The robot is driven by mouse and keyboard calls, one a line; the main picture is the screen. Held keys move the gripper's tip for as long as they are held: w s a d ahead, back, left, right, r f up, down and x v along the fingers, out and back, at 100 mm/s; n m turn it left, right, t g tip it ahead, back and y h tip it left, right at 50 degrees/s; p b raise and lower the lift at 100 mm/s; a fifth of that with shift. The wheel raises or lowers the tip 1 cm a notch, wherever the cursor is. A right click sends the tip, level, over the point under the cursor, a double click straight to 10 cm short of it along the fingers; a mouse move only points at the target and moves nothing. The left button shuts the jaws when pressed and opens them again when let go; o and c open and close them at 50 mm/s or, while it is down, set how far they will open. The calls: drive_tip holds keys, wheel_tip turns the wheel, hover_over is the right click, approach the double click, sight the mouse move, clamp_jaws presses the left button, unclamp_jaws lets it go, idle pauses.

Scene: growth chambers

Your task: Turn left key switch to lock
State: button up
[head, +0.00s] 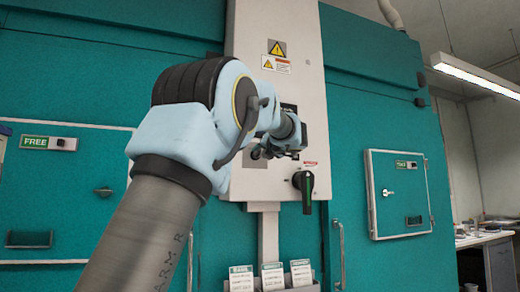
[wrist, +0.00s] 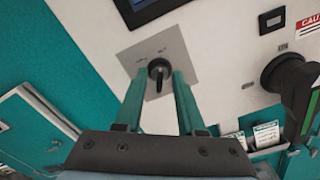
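The key switch (wrist: 158,70) is a round dark lock with a black key in it, on a square grey plate (wrist: 188,66) in the wrist view. The key's grip points roughly down in that view. Small labels above it are too small to read. My gripper (wrist: 160,80) has its two green fingers on either side of the key, with a visible gap on each side, so it looks open and not clamped. In the head view, my gripper and arm hide the key switch on the pale control box (head: 275,20).
A large black rotary handle with a green stripe (head: 304,190) sits right of the key; it also shows in the wrist view (wrist: 290,85). A dark screen (wrist: 148,8) is above. Card holders (head: 272,276) hang below. Green chamber walls with a small door (head: 400,205) flank the box.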

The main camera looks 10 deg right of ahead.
drive_tip(key=shift+w+a, duration=0.1)
drive_tip(key=shift+w, duration=0.65)
drive_tip(key=shift+c, duration=0.4)
clamp_jaws()
